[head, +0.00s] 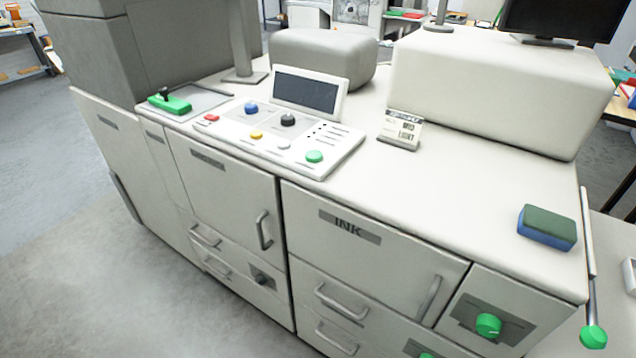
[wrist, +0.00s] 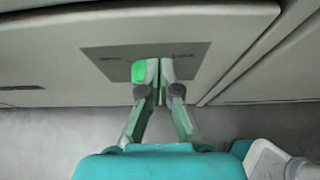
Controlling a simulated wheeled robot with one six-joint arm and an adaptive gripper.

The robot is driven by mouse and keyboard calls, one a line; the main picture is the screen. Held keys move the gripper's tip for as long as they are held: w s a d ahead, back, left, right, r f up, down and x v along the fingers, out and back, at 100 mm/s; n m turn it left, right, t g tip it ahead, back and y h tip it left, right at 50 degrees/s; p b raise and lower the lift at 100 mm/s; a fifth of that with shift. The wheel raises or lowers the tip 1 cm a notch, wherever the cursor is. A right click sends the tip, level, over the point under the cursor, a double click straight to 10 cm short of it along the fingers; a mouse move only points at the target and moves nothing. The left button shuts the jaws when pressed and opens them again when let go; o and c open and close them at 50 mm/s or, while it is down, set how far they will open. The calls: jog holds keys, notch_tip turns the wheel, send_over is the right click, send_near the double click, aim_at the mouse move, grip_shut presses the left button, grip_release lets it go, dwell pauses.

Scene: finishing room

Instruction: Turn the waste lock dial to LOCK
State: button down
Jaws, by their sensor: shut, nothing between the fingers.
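In the wrist view a dark label plate (wrist: 105,58) with small blurred lettering at its left and right sits on a pale panel. A bright green dial (wrist: 139,71) is on this plate, partly hidden by my fingers. My gripper (wrist: 155,78) is shut and empty, its tips in front of the plate and close against the dial; whether they touch I cannot tell. My gripper is not in the head view. There, a green knob (head: 488,325) sits on a dark plate at lower right, and another green knob (head: 427,355) is cut off by the bottom edge. Which one the wrist view shows is unclear.
The machine front has an INK door (head: 349,226), drawer handles (head: 340,302) and a dark knob (head: 262,279). A green-ended lever (head: 592,337) stands at the right side. A sponge (head: 547,228) and a control panel (head: 272,135) are on top. The floor (head: 100,290) at left is clear.

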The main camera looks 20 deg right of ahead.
jog(key=shift+s+a, duration=0.9)
jog(key=shift+a, duration=0.2)
jog(key=shift+s+a, duration=0.85)
jog(key=shift+a, duration=0.25)
jog(key=shift+a, duration=0.1)
